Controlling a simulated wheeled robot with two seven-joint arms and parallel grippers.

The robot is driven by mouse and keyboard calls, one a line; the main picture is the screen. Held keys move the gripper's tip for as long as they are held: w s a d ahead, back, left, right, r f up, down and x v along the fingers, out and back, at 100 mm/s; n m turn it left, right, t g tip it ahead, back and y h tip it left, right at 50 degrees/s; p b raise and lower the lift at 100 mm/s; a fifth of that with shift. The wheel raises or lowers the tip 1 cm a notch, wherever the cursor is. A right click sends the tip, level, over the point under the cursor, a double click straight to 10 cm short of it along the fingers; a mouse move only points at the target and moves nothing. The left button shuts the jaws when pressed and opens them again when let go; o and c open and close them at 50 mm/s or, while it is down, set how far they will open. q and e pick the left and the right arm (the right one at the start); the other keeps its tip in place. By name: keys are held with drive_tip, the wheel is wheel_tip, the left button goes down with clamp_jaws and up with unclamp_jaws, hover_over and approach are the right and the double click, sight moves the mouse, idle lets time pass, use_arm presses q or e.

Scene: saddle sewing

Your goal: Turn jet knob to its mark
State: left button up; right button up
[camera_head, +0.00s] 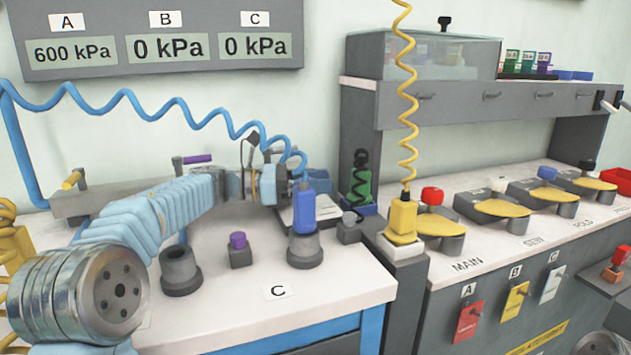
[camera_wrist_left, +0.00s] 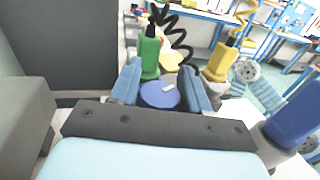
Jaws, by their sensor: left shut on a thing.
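The jet knob (camera_wrist_left: 160,96) is a round blue knob with a short white pointer line on its face, in the left wrist view. My left gripper (camera_wrist_left: 161,88) has one blue finger on each side of it and is shut on it. In the head view my left gripper (camera_head: 279,184) is at the back of the white bench, behind the blue plug; the knob cannot be made out clearly there. The knob's mark cannot be made out in either view. My right gripper is not in view.
A blue plug (camera_head: 304,208) on a coiled hose stands in a grey socket near my gripper. A green plug (camera_head: 361,186) and a yellow plug (camera_head: 402,217) stand to the right. The gauge panel (camera_head: 160,35) reads A 600 kPa, B and C 0 kPa. The bench front is clear.

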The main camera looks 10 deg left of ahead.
use_arm(q)
drive_tip(key=shift+r, duration=0.1)
drive_tip(key=o, duration=1)
drive_tip(key=b+v, duration=0.1)
drive_tip(key=v, duration=0.5)
drive_tip(key=shift+a, duration=0.4)
drive_tip(key=shift+s+a, duration=0.2)
drive_tip(key=shift+a, duration=0.15)
drive_tip(key=shift+d, duration=0.1)
